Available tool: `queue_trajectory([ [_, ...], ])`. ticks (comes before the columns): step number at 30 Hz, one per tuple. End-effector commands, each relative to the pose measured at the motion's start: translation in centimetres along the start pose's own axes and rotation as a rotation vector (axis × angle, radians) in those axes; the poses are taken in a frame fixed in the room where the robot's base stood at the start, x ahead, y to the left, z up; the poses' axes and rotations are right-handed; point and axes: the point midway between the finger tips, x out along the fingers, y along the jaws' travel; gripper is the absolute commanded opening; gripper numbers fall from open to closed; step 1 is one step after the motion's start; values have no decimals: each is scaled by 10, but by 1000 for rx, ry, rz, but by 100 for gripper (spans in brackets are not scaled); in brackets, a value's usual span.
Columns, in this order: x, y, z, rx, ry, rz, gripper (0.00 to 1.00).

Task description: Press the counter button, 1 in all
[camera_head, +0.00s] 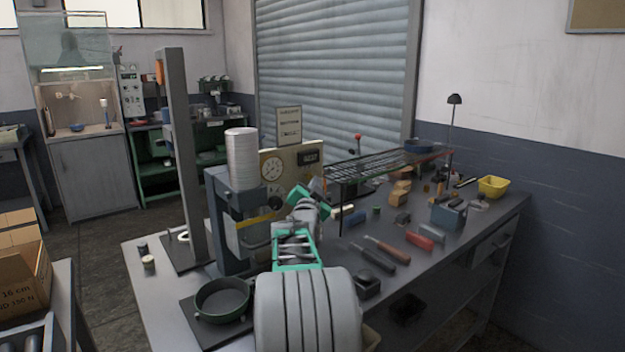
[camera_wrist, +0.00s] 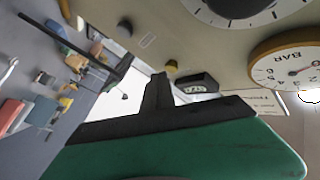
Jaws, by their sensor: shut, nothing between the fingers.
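The counter (camera_wrist: 196,85), a small dark box with a digit window, is on the cream gauge panel (camera_wrist: 215,48) in the wrist view. A small round yellow button (camera_wrist: 171,66) shows beside it, just past my dark fingertips. I cannot tell whether they touch it. My gripper (camera_wrist: 158,84) is shut and empty, with its green body filling the lower part of the wrist view. In the head view my gripper (camera_head: 312,196) is in front of the cream panel (camera_head: 285,162), low at its right side. The counter (camera_head: 309,158) shows at the panel's upper right; the button is not discernible there.
A grey press (camera_head: 228,220) with a pale cylinder (camera_head: 242,160) stands left of my arm. A wire rack (camera_head: 375,167) stands to the right. Screwdrivers (camera_head: 385,249), a blue box (camera_head: 449,214) and a yellow bin (camera_head: 493,187) are on the workbench (camera_head: 440,262). A dark pan (camera_head: 222,299) lies at the front left.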

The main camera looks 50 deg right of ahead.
Motion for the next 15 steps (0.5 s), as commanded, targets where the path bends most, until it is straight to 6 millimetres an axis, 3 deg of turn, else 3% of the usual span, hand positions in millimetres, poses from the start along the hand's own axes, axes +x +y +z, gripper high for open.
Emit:
queue_trajectory([
  [15, -32, 28, -27, 0, 7, 4, 0],
])
